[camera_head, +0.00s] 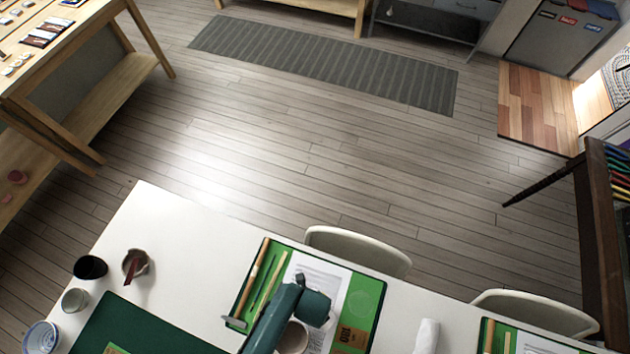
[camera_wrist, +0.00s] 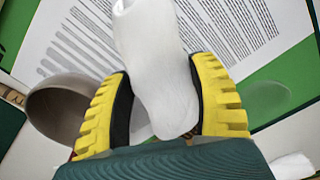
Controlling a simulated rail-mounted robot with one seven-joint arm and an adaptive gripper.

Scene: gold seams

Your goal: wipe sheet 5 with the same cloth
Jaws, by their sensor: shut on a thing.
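My gripper (camera_wrist: 162,78) is shut on a rolled white cloth (camera_wrist: 158,45), with one yellow ridged finger on each side of it. The cloth is over a printed white sheet (camera_wrist: 60,40) on a green mat; whether it touches the paper I cannot tell. In the head view the sheet (camera_head: 318,270) lies on the green mat (camera_head: 366,300), partly covered by my teal arm, which hides the gripper and cloth. No number shows on the sheet, so I cannot tell which sheet it is.
A brownish bowl (camera_wrist: 65,108) stands left of the gripper. A second white roll (camera_head: 427,336) lies on the white table (camera_head: 180,250) right of the mat. Another green mat (camera_head: 486,335) with a sheet is further right. Several cups stand at left; chairs line the far edge.

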